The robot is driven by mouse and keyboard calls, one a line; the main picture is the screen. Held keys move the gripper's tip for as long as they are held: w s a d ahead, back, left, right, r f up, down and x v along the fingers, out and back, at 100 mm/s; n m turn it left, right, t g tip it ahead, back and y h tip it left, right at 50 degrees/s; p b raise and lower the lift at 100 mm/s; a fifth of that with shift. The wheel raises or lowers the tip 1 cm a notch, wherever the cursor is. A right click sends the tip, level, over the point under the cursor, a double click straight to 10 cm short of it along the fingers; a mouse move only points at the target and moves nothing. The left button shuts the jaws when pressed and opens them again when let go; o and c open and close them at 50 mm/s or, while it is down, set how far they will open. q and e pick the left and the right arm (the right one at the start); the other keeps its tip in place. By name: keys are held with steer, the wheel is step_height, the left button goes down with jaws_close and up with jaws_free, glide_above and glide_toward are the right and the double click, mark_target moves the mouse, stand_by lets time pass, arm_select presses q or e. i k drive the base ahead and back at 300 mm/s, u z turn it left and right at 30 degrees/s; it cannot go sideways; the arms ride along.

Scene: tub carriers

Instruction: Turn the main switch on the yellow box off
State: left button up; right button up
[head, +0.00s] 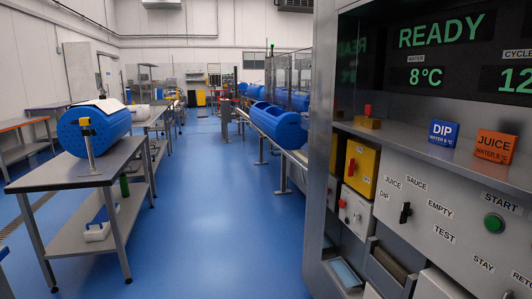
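The yellow box (365,176) is mounted on the machine's front in the head view, right of the picture's middle. A small dark-and-red switch handle (351,167) sits on its face, towards the left side. The handle looks upright, but it is too small to read its marked position. A small label shows to its right. Neither of my grippers is in view.
Below is a white box (355,214) with a red knob. Right of it, a panel has a black selector (405,213) and green START button (493,223). A tan block with a red top (367,123) stands on the shelf above. Blue floor (215,220) left is clear.

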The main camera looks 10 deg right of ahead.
mark_target(352, 167)
steer(key=u, duration=0.4)
steer(key=i, duration=1.9)
steer(key=z, duration=0.5)
